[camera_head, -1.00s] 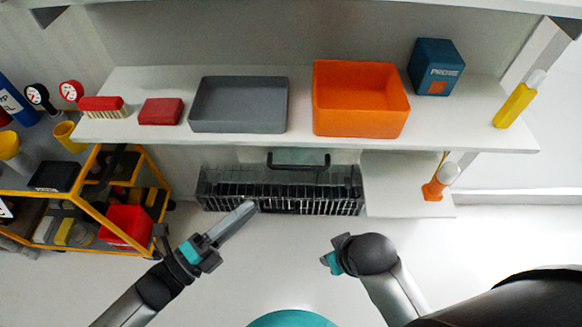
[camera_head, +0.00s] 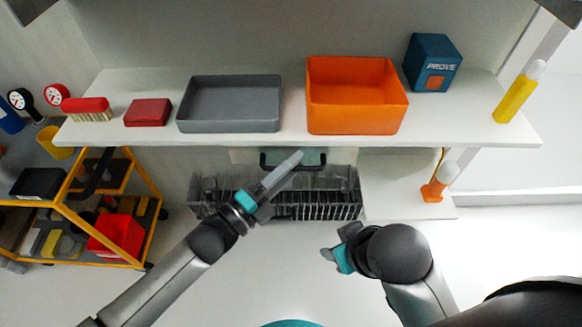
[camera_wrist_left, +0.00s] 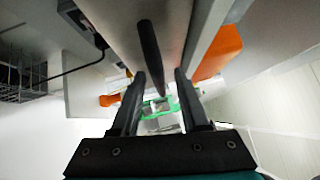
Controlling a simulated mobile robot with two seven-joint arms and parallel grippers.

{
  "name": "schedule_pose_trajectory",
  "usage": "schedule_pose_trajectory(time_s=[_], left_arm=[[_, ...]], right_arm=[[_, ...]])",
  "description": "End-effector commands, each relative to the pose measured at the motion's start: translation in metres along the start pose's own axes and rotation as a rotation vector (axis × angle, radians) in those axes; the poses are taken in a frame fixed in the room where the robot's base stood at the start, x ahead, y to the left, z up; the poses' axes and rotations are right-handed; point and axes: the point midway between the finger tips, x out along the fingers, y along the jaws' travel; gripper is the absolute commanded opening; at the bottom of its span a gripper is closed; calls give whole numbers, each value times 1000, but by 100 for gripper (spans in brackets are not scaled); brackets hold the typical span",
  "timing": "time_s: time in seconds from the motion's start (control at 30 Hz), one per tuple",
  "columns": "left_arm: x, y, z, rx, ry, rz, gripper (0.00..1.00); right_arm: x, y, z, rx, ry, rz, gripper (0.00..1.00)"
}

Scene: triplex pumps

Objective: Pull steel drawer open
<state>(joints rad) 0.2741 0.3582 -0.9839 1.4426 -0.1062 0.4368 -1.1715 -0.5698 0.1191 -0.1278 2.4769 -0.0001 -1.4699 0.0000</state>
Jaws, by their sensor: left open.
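The steel drawer (camera_head: 240,156) sits under the front of the white shelf, with a dark bar handle (camera_head: 268,160) across its front. My left gripper (camera_head: 296,160) reaches up from the lower left and covers part of the handle. In the left wrist view, the handle (camera_wrist_left: 150,50) appears as a dark bar between the two spread fingers (camera_wrist_left: 161,74), in front of the pale drawer face (camera_wrist_left: 115,25). The gripper is open; contact with the bar cannot be told. My right gripper (camera_head: 336,255) is lower, away from the drawer; its finger opening is unclear.
A wire basket (camera_head: 215,195) stands below the drawer. The white shelf (camera_head: 295,140) above carries a grey tray (camera_head: 228,125) and an orange bin (camera_head: 357,115). An orange and white bottle (camera_head: 436,185) stands to the right. A yellow-framed cart (camera_head: 110,262) is at the left.

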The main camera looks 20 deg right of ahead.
Motion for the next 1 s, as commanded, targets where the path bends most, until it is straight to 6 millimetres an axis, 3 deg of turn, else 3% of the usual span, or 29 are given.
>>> schedule_pose_trajectory(time_s=[0.2,0.6,1.0], left_arm=[[0,0,0,0,0,0,42],[0,0,0,0,0,0,0],[0,0,0,0,0,0,0]], right_arm=[[0,0,0,0,-1,1,45],[0,0,0,0,0,1,45],[0,0,0,0,0,0,45]])
